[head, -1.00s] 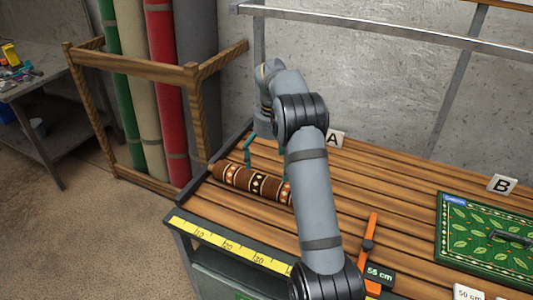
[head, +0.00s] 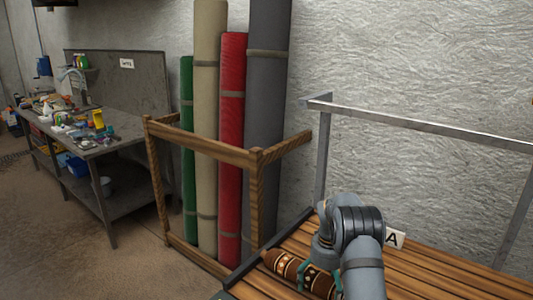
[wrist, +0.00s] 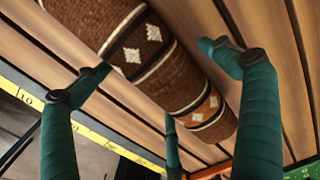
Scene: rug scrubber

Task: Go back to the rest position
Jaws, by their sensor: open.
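A rolled brown rug (head: 286,265) with cream diamond bands lies on the slatted wooden table (head: 420,262). The roll (wrist: 150,55) also crosses the wrist view diagonally, from upper left to lower right. My gripper (head: 320,277) is at the roll, with its teal fingers showing beside it in the head view. In the wrist view my gripper (wrist: 155,75) is open, with teal fingers on both sides of the roll and visible gaps. I cannot tell how high the fingertips are above the slats. The lower arm is cut off by the head view's bottom edge.
A metal rail frame (head: 420,122) stands behind the table, near card A (head: 394,238). A wooden rack (head: 207,149) with tall upright rolls stands left of the table. A cluttered workbench (head: 124,130) is farther left. A yellow measuring strip (wrist: 90,133) runs along the table edge.

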